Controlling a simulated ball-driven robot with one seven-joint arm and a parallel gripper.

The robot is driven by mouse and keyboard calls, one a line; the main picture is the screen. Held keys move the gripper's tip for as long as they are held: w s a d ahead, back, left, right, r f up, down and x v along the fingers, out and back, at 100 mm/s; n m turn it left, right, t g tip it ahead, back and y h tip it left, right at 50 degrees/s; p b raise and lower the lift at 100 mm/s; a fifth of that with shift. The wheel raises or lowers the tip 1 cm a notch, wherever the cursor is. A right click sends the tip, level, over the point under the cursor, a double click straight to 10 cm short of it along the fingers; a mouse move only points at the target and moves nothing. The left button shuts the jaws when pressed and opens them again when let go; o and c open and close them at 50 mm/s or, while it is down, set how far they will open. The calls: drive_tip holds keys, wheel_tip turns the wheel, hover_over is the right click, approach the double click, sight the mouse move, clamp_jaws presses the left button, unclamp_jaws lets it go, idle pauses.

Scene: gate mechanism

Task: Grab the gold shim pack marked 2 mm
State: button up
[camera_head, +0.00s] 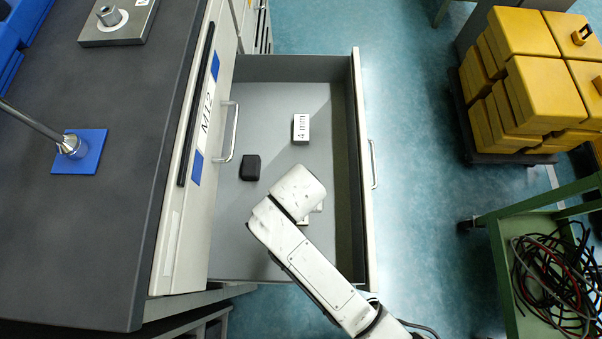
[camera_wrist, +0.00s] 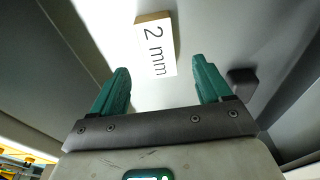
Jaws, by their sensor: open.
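The shim pack marked 2 mm (camera_wrist: 157,48) lies in the open drawer, with a white label on top and a gold-brown edge at its far end. In the wrist view it lies just ahead of and partly between the tips of my gripper (camera_wrist: 160,68). My gripper is open, its two green fingers apart and nothing held. In the head view my arm's end covers my gripper and most of the area below it. Only small pale bits show beside it there, and I cannot tell which pack they belong to.
The drawer (camera_head: 225,262) has raised walls around the packs. A pack marked 4 mm (camera_head: 301,128) lies farther back. A black block (camera_head: 250,168) lies to the left; a dark block (camera_wrist: 242,80) also shows right of my fingers. The grey worktop (camera_head: 95,230) borders the drawer's left.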

drive_tip(key=f, duration=0.5)
drive_tip(key=shift+w+d+f, duration=0.1)
drive_tip(key=shift+w+f, duration=0.2)
drive_tip(key=c, duration=1.3)
drive_tip(key=shift+c, duration=0.3)
drive_tip(key=shift+r, duration=0.15)
